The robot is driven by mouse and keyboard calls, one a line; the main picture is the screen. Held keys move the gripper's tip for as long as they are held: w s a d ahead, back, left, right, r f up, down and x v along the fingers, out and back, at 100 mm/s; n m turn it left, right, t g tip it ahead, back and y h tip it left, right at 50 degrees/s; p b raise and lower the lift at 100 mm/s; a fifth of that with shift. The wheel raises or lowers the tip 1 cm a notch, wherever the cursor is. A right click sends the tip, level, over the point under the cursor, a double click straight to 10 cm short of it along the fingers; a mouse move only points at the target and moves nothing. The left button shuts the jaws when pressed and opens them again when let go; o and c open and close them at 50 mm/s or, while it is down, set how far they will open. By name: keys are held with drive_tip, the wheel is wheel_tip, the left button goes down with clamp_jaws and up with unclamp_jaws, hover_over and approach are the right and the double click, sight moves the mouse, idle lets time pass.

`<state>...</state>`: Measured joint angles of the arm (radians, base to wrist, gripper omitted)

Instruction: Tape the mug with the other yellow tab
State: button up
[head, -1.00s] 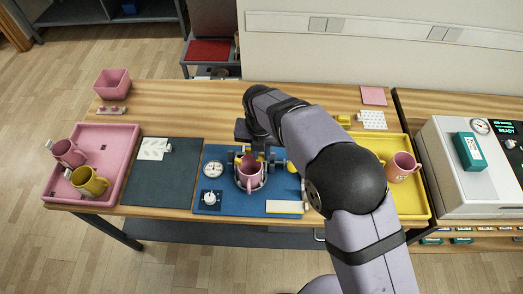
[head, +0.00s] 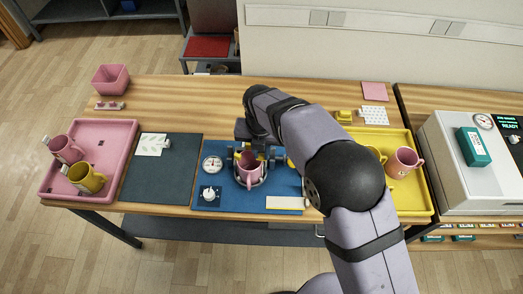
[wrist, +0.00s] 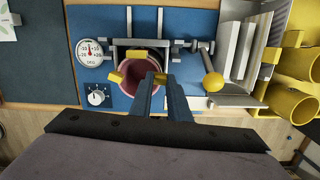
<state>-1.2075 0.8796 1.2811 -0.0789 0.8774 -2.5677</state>
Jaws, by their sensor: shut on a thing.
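A pink mug (head: 252,172) stands in the press cradle on the blue mat; it also shows in the wrist view (wrist: 131,64). My gripper (wrist: 161,80) is shut, its fingers at the right front of the mug rim. A small yellow tab (wrist: 161,76) shows at the fingertips, right at the mug's edge; I cannot tell whether it touches the wall. Another yellow tab (wrist: 116,77) is at the left edge of the rim. A yellow piece (wrist: 137,55) is at the back rim. The mug's lower side is hidden by the fingers in the wrist view.
A dial (head: 212,166) and a knob (head: 209,193) are left of the mug; a yellow-balled lever (wrist: 213,82) is right. A pink tray (head: 127,140) with mugs stands left, a yellow tray (head: 424,190) with mugs right. A yellow block (head: 344,116) sits behind.

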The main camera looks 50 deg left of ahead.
drive_tip(key=shift+f, duration=0.45)
idle(0.6)
drive_tip(key=shift+d+f, duration=0.15)
drive_tip(key=shift+f, duration=0.05)
idle(1.1)
drive_tip(key=o, duration=0.9)
drive_tip(key=shift+r, duration=0.1)
drive_tip(key=shift+r+b, duration=0.35)
drive_tip(key=shift+r, duration=0.05)
wheel_tip(320, 180, up, 6)
drive_tip(key=b, duration=0.2)
drive_tip(key=shift+s+d+r, duration=0.15)
drive_tip(key=shift+s+r, duration=0.05)
drive_tip(key=shift+s, duration=0.15)
